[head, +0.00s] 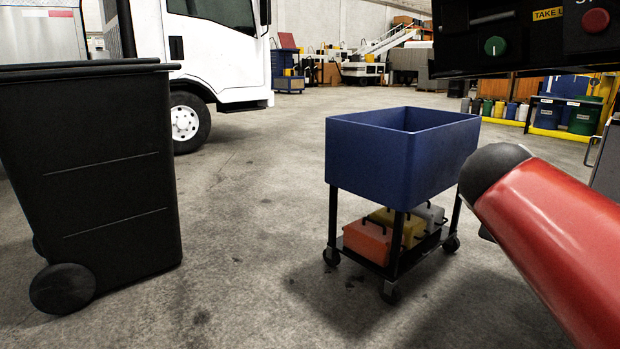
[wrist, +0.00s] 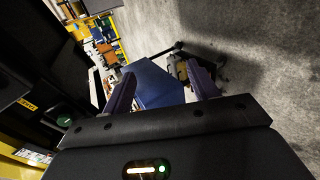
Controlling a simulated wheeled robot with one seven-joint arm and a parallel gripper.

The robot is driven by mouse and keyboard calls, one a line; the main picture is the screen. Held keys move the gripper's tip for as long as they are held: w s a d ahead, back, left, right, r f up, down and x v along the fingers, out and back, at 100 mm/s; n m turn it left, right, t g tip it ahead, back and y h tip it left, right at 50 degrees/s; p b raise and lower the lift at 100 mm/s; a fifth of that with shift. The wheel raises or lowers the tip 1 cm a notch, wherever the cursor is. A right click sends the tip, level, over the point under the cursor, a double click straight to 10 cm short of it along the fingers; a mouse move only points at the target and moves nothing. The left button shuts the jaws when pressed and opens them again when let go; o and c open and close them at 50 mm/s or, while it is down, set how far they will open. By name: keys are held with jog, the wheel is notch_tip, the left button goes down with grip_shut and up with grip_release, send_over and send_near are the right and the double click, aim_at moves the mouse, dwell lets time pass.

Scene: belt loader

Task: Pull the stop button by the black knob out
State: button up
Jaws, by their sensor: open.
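A dark control panel (head: 540,52) is cut off at the top right of the head view. A round red button (head: 595,20) sits at its right, under a partly cut-off label. A green knob (head: 495,46) is at the panel's lower left, and it also shows at the left of the wrist view (wrist: 64,121). I cannot make out a black knob. My gripper (wrist: 163,88) is open, with nothing seen between its two purple fingers. It is apart from the panel, which lies to the left in the wrist view. My gripper does not show in the head view.
A blue cart (head: 375,155) with coloured cases on its lower shelf stands ahead on the concrete floor. A black wheeled bin (head: 95,180) stands at the left. A white truck (head: 220,45) is behind. Open floor (head: 255,190) lies between bin and cart.

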jog(key=s+a+f+m+g+y+p, duration=0.1)
jog(key=s+a+f+m+y, duration=0.3)
jog(key=s+a+f, duration=0.55)
jog(key=s+a+f+m+g+y, duration=0.2)
jog(key=s+a+f+m+y, duration=0.4)
jog(key=f, duration=0.6)
notch_tip(320, 180, up, 12)
jog(key=w+n+h+p, duration=0.1)
jog(key=p, duration=1)
jog(key=shift+a+n, duration=0.3)
jog(key=shift+a, duration=0.15)
